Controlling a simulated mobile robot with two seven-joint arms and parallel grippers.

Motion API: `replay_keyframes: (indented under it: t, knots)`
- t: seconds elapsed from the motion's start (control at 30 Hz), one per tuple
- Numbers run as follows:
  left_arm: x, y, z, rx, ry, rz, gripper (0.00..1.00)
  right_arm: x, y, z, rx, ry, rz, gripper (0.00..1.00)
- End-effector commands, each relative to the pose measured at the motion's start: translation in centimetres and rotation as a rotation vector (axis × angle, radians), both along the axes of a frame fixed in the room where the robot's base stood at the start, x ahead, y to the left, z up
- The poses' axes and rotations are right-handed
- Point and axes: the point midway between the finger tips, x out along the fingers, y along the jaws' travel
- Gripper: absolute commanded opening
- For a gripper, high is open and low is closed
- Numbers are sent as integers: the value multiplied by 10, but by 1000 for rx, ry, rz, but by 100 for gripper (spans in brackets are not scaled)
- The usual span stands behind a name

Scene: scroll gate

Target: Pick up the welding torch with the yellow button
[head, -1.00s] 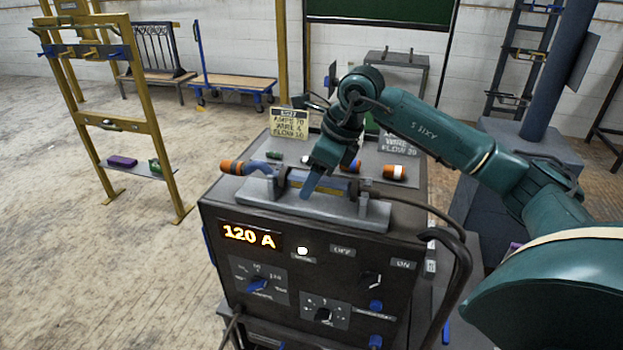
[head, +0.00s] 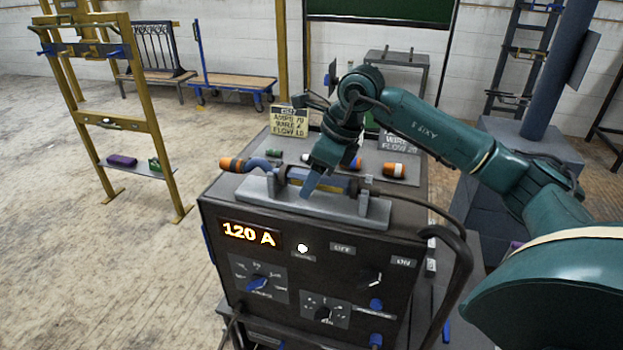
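The welding torch has an orange nozzle (head: 230,164), a bent blue neck and a blue-grey handle. It lies across a grey cradle (head: 285,198) on top of the dark welding machine. The other finger is hidden, so I cannot tell whether the gripper is shut on the torch. A dark cable runs from the handle's right end. My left gripper is out of view.
The machine's front (head: 318,262) has a lit "120 A" display and knobs. Orange-and-white cylinders (head: 394,170) and a yellow sign (head: 289,122) stand on the top behind the torch. A dark hose loop (head: 458,275) hangs at the right. A yellow rack (head: 150,120) stands left on open floor.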

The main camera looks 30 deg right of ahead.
Motion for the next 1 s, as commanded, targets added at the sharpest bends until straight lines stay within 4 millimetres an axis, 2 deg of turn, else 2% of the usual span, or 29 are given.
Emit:
replay_keyframes:
  t: [0.07,0.6,0.83,0.93,1.0]
  knots:
    - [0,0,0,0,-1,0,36,0,0,0,0,0,0,47]
    - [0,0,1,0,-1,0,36,1,0,2,1,-4,-1,4]
    - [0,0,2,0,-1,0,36,1,0,4,1,-4,-1,3]
    - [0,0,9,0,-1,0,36,1,0,11,2,-5,-1,3]
    - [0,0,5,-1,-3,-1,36,2,0,20,2,-10,-1,3]
